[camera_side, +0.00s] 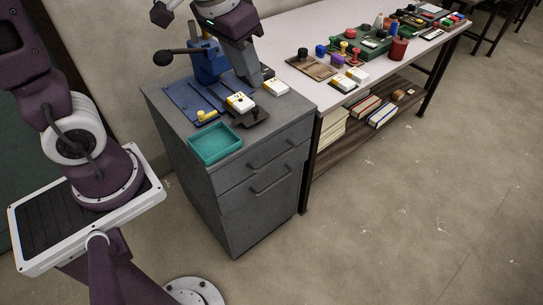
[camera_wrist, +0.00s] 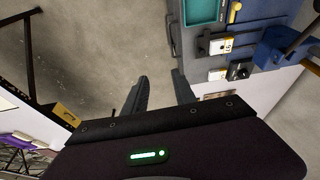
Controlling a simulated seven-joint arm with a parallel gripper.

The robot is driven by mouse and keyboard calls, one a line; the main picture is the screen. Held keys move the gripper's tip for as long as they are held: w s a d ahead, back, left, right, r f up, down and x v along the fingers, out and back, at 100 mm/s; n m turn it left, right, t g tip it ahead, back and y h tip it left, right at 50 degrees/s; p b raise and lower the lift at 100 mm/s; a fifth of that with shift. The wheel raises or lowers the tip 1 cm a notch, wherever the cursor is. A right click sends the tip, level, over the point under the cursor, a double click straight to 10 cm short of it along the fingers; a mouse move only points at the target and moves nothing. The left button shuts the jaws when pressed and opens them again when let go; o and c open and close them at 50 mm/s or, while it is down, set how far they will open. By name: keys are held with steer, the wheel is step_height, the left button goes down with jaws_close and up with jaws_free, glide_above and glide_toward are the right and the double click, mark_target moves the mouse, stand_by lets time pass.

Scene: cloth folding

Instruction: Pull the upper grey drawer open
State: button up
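The grey cabinet (camera_side: 185,150) stands at the left end of the table in the side view. Its upper drawer (camera_side: 237,175) looks shut, with its front flush and a dark bar handle (camera_side: 272,155) across it. A lower drawer (camera_side: 240,215) with a similar handle is below it. My gripper (camera_side: 255,76) hangs over the right back part of the cabinet in the side view, apart from the upper handle. In the wrist view the two fingers (camera_wrist: 159,78) are spread with floor visible between them, and nothing is held.
A teal tray (camera_side: 215,145), a blue stamping device (camera_side: 205,65) and white-topped blocks (camera_side: 240,102) stand on the cabinet. The pale table (camera_side: 310,40) beside it carries many small items, with a wooden shelf below. The floor (camera_side: 370,220) before the drawers is clear.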

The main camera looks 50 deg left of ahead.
steer(key=w+a+f+g, duration=0.1)
steer(key=w+f+g, duration=0.1)
steer(key=w+f, duration=0.8)
steer(key=y, duration=0.1)
glide_toward(272, 161)
steer(key=shift+m+g+y, duration=0.3)
steer(key=shift+g+y, duration=0.2)
steer(key=shift+g, duration=0.2)
steer(key=f, duration=0.2)
steer(key=w+f, duration=0.1)
steer(key=f, duration=0.4)
steer(key=shift+w+a+f, duration=0.15)
steer(key=shift+a+f, duration=0.2)
steer(key=shift+f, duration=0.05)
steer(key=shift+c, duration=0.3)
jaws_close()
steer(key=shift+d+r, duration=0.1)
